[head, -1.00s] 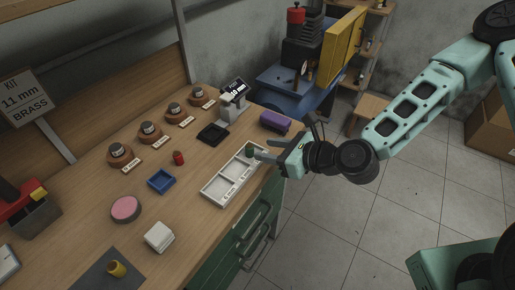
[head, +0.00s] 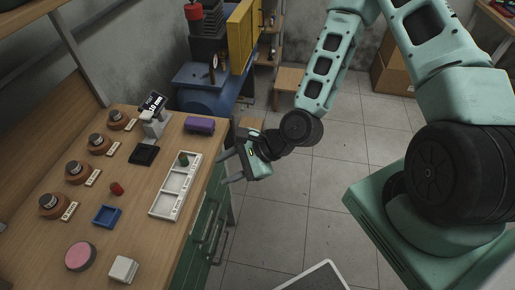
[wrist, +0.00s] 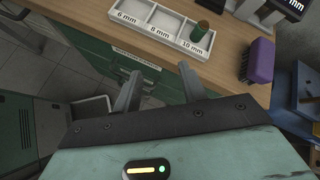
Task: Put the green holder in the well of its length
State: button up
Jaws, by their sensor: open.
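The green holder (head: 183,159) stands in the far compartment of a white three-well tray (head: 165,215). In the wrist view the green holder (wrist: 199,31), with a brownish top, is in the well labelled 10 mm and looks roughly upright, perhaps slightly tilted. The tray (wrist: 150,33) also has wells labelled 6 mm and 8 mm, both empty. My gripper (head: 224,168) is open and empty, to the right of the tray, beyond the bench's front edge. In the wrist view my gripper (wrist: 159,72) shows its two fingers apart, with nothing between them.
A purple block (head: 200,125) lies beyond the tray. A black tray (head: 143,154), a blue tray (head: 106,215) and a red piece (head: 117,188) lie left of it. Green drawers (head: 208,215) with handles front the bench. Open floor (head: 300,215) lies to the right.

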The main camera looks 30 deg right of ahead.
jog(key=s+d+r+n+g+h, duration=0.1)
jog(key=s+r+n+g+h, duration=0.1)
jog(key=s+r+n+h, duration=0.2)
jog(key=s+d+r+n+g+h, duration=0.2)
jog(key=s+r+n+h, duration=0.3)
jog(key=s+r+n, duration=0.5)
notch_tip(320, 180, up, 6)
jog(key=n, duration=1.1)
jog(key=shift+f, duration=0.15)
